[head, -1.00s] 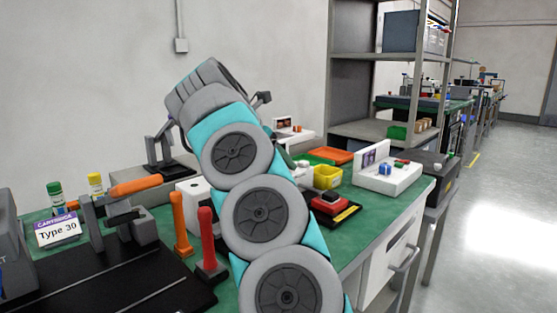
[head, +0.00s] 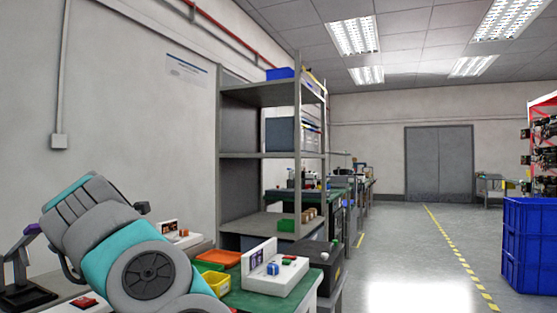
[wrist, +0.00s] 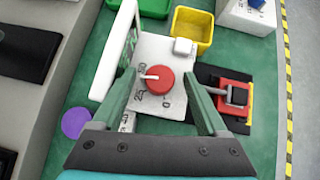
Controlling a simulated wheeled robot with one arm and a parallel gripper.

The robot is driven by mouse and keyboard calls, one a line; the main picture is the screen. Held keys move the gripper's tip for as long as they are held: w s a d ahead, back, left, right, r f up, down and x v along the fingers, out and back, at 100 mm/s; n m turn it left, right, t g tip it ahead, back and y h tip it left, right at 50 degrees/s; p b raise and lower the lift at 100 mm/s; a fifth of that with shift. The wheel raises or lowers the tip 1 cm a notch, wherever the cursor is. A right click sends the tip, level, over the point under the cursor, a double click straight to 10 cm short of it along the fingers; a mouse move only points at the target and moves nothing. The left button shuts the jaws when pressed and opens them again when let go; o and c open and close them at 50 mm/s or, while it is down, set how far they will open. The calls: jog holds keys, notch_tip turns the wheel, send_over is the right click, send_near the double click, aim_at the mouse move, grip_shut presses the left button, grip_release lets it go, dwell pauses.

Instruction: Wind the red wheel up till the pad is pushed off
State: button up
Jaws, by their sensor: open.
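The red wheel (wrist: 160,80) shows in the wrist view, a round knob with a white pointer line. It is on a white panel (wrist: 150,50) marked with numbers such as 0, 25 and 50. My gripper (wrist: 162,84) is open, with one green finger on each side of the wheel in the picture. I cannot tell whether the fingers are level with it or above it, and no contact shows. A small white block (wrist: 184,46) is by the wheel's far side. A purple disc (wrist: 76,122) lies to the left. I cannot tell which is the pad.
A yellow bin (wrist: 190,30) and a green bin (wrist: 153,7) stand beyond the panel. A red-and-black device (wrist: 232,95) is close on the right. In the head view, a white button unit (head: 290,270) is on the bench and blue crates (head: 530,240) stand on the floor.

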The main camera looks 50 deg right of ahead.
jog(key=shift+s+d+r+n+t+y+p, duration=0.15)
jog(key=shift+n+t+y+p, duration=0.4)
jog(key=shift+n, duration=0.6)
jog(key=shift+s+d+f+n+t+y+p, duration=0.1)
jog(key=shift+n+t+y+p, duration=0.1)
jog(key=shift+n+t+y, duration=0.75)
jog(key=n+t+y, duration=0.1)
jog(key=n+y, duration=0.1)
jog(key=n, duration=0.1)
jog(key=n+y+p, duration=0.1)
jog(key=n, duration=0.2)
jog(key=shift+s+d+t+y, duration=0.1)
jog(key=shift+d+t+y, duration=0.1)
jog(key=shift+t+y, duration=0.2)
jog(key=n+y, duration=0.3)
jog(key=n, duration=0.2)
jog(key=shift+d+n+y, duration=0.2)
jog(key=shift+n+y, duration=0.1)
jog(key=shift+y, duration=0.1)
jog(key=shift+w+d+n+g+y+p, duration=0.15)
jog(key=shift+n+g+y, duration=0.35)
jog(key=shift+n+y, duration=0.4)
jog(key=shift+w+d+n+g+y+p, duration=0.15)
jog(key=shift+n+g+y, duration=0.4)
jog(key=shift+n, duration=0.65)
jog(key=shift+a+n+y, duration=0.15)
jog(key=shift+n+y, duration=0.1)
jog(key=shift+n, duration=0.15)
